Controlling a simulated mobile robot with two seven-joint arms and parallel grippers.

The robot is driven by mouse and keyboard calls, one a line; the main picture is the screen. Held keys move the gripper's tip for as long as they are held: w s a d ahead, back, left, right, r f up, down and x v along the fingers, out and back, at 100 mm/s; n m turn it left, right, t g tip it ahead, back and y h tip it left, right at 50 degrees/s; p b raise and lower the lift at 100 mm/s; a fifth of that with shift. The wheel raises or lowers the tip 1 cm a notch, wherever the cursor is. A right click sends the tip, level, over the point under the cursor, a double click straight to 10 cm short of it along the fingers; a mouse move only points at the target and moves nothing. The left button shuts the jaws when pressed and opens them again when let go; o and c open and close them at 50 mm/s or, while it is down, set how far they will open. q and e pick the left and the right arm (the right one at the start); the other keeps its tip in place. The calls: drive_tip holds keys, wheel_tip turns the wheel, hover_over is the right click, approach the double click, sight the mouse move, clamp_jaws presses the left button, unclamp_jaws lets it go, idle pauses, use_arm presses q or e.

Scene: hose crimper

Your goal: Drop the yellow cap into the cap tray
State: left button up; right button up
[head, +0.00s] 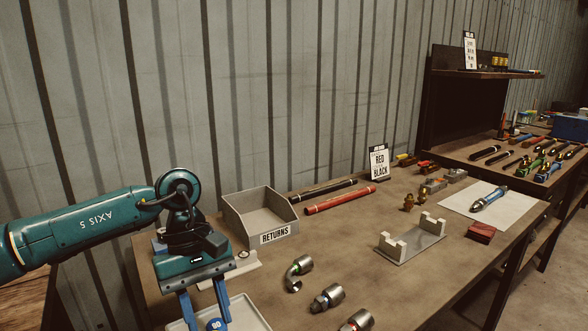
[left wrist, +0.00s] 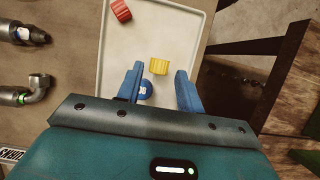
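The cap tray (left wrist: 186,28) is pale and shallow, and shows in the left wrist view and at the bottom edge of the head view (head: 250,318). The yellow cap (left wrist: 159,66) appears inside the tray, with a visible gap to each finger. A red cap (left wrist: 121,11) and a blue cap (left wrist: 146,89) are also in the tray; the blue cap shows between my fingers in the head view (head: 214,324). My left gripper (left wrist: 160,70) is open over the tray, fingers pointing down. The yellow cap is not visible in the head view. My right gripper is out of view.
The RETURNS bin (head: 262,216) stands behind the tray. Metal fittings (head: 327,297) lie to its right. The bench middle has clear room.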

use_arm(q)
drive_tip(key=shift+o, duration=1.1)
drive_tip(key=v, duration=1.3)
